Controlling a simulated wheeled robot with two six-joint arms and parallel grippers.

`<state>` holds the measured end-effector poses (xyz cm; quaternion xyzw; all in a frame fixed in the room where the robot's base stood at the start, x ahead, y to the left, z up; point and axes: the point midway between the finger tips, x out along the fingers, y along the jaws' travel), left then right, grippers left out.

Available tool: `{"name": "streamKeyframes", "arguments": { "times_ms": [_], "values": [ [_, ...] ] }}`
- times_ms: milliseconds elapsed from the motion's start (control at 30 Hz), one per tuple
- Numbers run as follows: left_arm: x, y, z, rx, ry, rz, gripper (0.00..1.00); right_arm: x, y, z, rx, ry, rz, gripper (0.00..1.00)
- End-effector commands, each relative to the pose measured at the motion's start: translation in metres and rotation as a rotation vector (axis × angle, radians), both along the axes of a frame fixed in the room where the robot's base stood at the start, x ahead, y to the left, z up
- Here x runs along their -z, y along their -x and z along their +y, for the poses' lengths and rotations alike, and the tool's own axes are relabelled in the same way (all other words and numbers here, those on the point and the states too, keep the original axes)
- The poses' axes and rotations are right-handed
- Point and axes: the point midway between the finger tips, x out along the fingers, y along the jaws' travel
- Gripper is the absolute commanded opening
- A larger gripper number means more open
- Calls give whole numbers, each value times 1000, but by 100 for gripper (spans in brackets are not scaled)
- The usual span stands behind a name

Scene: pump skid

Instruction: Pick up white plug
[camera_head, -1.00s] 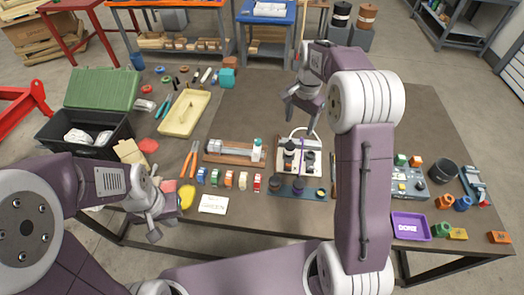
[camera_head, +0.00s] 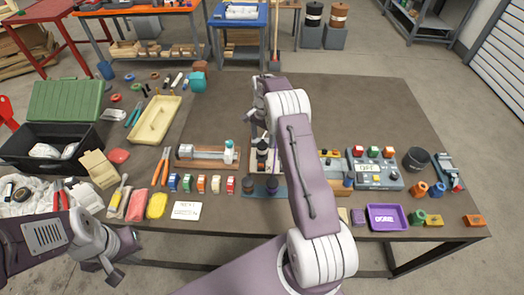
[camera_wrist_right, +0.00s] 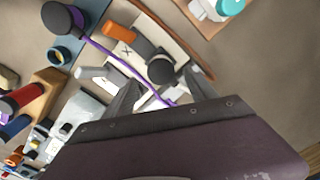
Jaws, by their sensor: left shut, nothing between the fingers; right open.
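In the right wrist view, a pale grey-white cylindrical piece (camera_wrist_right: 92,73), possibly the white plug, lies on a pale board (camera_wrist_right: 178,43) marked with an X. My right gripper (camera_wrist_right: 160,93) is open over this board, its dark fingers apart. A white patch shows between the fingers, but I cannot tell what it is. A black round knob (camera_wrist_right: 160,70) and an orange piece (camera_wrist_right: 118,33) are close by. In the head view my right arm covers much of the board. My left gripper (camera_head: 106,268) is shut and empty off the table's front left.
A purple cord (camera_wrist_right: 107,60) runs from a dark round piece across the board. A purple tray (camera_head: 388,217) and a grey button box (camera_head: 375,176) stand to the right. A wooden-based fixture (camera_head: 205,157) is left of the board. The table's back right is clear.

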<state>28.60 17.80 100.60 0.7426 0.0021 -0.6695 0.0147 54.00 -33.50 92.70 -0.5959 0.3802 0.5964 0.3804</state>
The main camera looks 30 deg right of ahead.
Motion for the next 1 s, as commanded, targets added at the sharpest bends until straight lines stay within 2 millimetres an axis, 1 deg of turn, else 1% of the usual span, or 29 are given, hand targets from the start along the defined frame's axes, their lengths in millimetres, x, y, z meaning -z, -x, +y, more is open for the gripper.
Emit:
{"name": "streamKeyframes", "arguments": {
  "times_ms": [100,233,300,367,467,600,633,667,700,767,800,833,867,1000],
  "values": [
    [-3,0,0,0,0,0,0,5,0,1,-1,-1,3,66],
    [-13,0,0,0,0,0,0,28,1,4,0,-1,5,66],
    [-13,0,0,0,0,0,0,41,0,4,0,-1,3,66],
    [-14,0,0,0,0,0,0,48,0,4,0,-1,3,66],
    [-14,0,0,0,0,0,0,52,0,4,0,0,-1,66],
    [-13,0,0,0,0,0,0,52,-1,4,0,0,-1,66],
    [-13,0,0,0,0,0,0,52,-1,4,0,0,-1,60],
    [-13,0,0,0,0,0,0,52,-1,4,0,0,-1,52],
    [-13,0,0,0,0,0,0,52,-1,4,0,0,-1,41],
    [-13,0,0,0,0,0,0,52,-1,4,0,0,-1,24],
    [-13,0,0,0,0,0,0,52,-1,4,0,0,-1,13],
    [-13,0,0,0,0,0,0,52,-1,4,0,0,-1,4],
    [-13,0,0,0,0,0,0,52,0,4,0,0,-1,0],
    [-13,0,0,0,0,0,0,52,-1,4,0,0,-1,0]
  ]
}}
